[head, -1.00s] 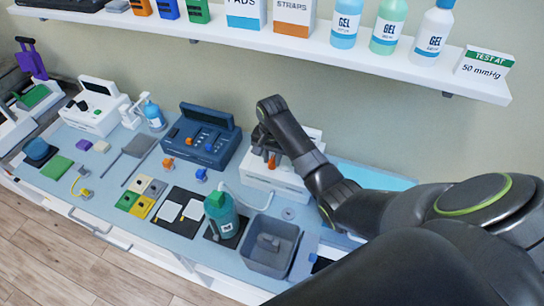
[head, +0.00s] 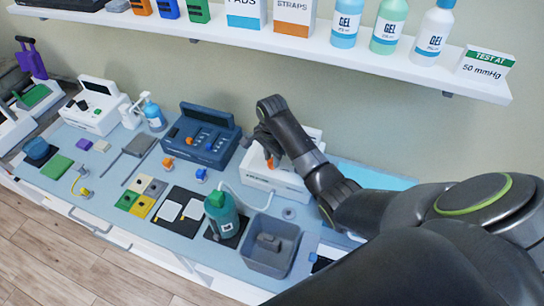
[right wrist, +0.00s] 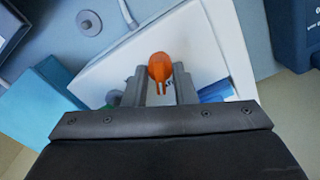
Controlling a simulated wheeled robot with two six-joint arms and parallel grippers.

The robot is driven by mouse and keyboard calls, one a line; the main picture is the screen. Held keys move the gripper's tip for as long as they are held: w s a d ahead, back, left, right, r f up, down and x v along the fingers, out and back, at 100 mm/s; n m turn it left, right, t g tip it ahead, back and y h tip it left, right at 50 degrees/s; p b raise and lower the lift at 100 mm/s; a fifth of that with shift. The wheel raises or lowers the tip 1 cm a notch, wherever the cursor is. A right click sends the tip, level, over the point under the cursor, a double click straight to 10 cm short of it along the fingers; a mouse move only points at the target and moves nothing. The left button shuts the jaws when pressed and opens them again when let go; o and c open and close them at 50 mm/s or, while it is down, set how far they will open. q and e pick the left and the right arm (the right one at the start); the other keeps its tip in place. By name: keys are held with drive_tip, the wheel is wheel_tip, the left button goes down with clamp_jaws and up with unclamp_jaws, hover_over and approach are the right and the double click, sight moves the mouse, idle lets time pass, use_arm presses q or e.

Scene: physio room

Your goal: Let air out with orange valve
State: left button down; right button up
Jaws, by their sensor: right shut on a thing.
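The orange valve (right wrist: 160,68) sits on top of a white device (right wrist: 210,42) in the right wrist view. My right gripper (right wrist: 161,84) is shut on it, one finger on each side. In the head view the right gripper (head: 268,150) reaches down over the white device (head: 262,176), and a bit of the orange valve (head: 270,163) shows below it. My arm hides part of the device. A pale tube (head: 240,203) runs from near the device beside a teal bottle (head: 222,217). My left gripper is out of view.
A blue device (head: 202,136) stands just left of the white one. A grey bin (head: 270,246) stands in front. A shelf (head: 300,40) with bottles and boxes overhangs the back; its card (head: 484,66) reads "TEST AT 50 mmHg".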

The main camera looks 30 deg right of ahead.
drive_tip(key=m, duration=0.5)
drive_tip(key=shift+m, duration=0.3)
drive_tip(key=m, duration=0.4)
drive_tip(key=shift+m, duration=0.4)
drive_tip(key=o, duration=0.6)
drive_tip(key=shift+o, duration=0.2)
wheel_tip(320, 180, up, 8)
drive_tip(key=shift+d+f, duration=0.1)
drive_tip(key=shift+f, duration=0.1)
drive_tip(key=shift+f, duration=0.1)
